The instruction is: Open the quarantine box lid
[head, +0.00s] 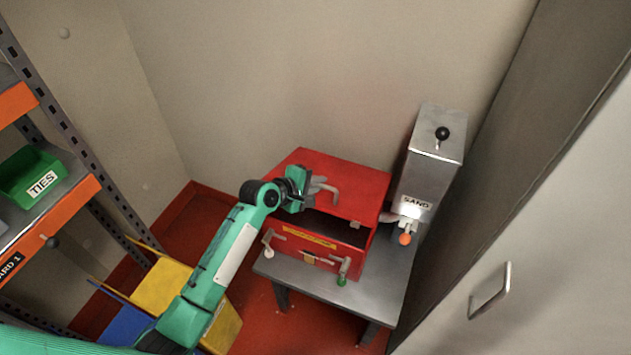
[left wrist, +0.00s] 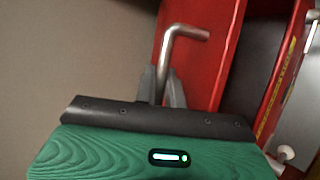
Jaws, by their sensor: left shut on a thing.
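The red quarantine box (head: 367,243) stands on a grey metal table. Its red lid (head: 340,178) is partly raised, with a dark gap along its front edge. A bent metal handle (head: 330,191) sits on the lid; it also shows in the left wrist view (left wrist: 184,33). My left gripper (head: 308,187) is shut on the handle. In the left wrist view its fingers (left wrist: 162,88) close around the handle's lower end. The box front has a yellow label (head: 308,238) and latches (head: 344,268) with a green knob and a white knob. My right gripper is not in view.
A grey sand dispenser (head: 430,160) with a black knob and an orange knob stands right of the box. The table (head: 380,296) has bare room in front. Yellow (head: 163,283) and blue bins stand lower left, beside a shelf rack with a green TIES bin (head: 32,177). A door with a handle (head: 490,291) is at right.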

